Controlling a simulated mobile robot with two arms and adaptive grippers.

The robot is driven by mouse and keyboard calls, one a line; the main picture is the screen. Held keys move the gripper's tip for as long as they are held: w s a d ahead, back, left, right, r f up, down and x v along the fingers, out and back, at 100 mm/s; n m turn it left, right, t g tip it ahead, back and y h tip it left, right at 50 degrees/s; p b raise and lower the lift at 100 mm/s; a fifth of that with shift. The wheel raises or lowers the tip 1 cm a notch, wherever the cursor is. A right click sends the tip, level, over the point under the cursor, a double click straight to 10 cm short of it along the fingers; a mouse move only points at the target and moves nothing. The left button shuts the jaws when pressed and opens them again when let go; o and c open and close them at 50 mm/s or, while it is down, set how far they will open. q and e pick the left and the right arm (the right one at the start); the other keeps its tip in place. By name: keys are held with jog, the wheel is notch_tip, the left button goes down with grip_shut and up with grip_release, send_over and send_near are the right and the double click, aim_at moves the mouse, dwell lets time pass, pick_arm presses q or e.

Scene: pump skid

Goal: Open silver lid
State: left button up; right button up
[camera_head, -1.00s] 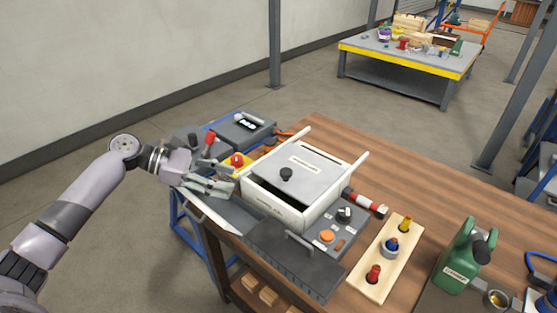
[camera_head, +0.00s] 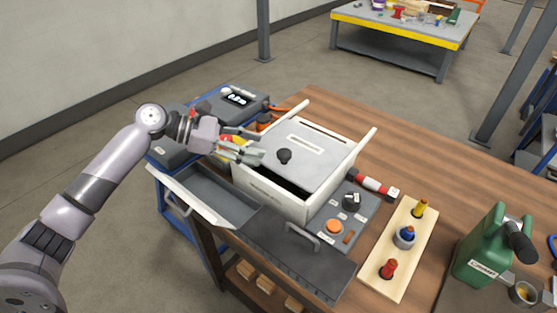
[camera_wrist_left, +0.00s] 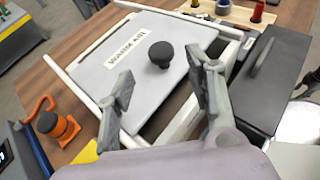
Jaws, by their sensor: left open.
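The silver lid (camera_head: 308,149) lies on top of a white box on the wooden table, with a dark gap along its front edge. A black knob (camera_head: 284,156) stands on the lid. The lid (camera_wrist_left: 140,50) and its knob (camera_wrist_left: 161,54) also show in the left wrist view, with a printed label on the lid. My left gripper (camera_head: 258,157) is open and empty at the left edge of the box, short of the knob. In the left wrist view its fingers (camera_wrist_left: 160,92) are spread, with the knob beyond and between them. My right gripper is out of view.
A dark grey panel with a handle (camera_head: 300,234) lies in front of the box. A control panel with an orange button (camera_head: 334,227) is to its right. White rails flank the box.

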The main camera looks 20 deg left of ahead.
aim_at(282, 153)
pick_arm(q)
jog(key=b+x, duration=0.2)
jog(key=x, duration=0.4)
jog(key=shift+f+b, duration=0.15)
jog(key=shift+b, duration=0.25)
jog(key=shift+w+d+f, duration=0.1)
jog(key=shift+w+d, duration=0.05)
jog(key=shift+d, duration=0.25)
jog(key=c, duration=0.5)
grip_shut()
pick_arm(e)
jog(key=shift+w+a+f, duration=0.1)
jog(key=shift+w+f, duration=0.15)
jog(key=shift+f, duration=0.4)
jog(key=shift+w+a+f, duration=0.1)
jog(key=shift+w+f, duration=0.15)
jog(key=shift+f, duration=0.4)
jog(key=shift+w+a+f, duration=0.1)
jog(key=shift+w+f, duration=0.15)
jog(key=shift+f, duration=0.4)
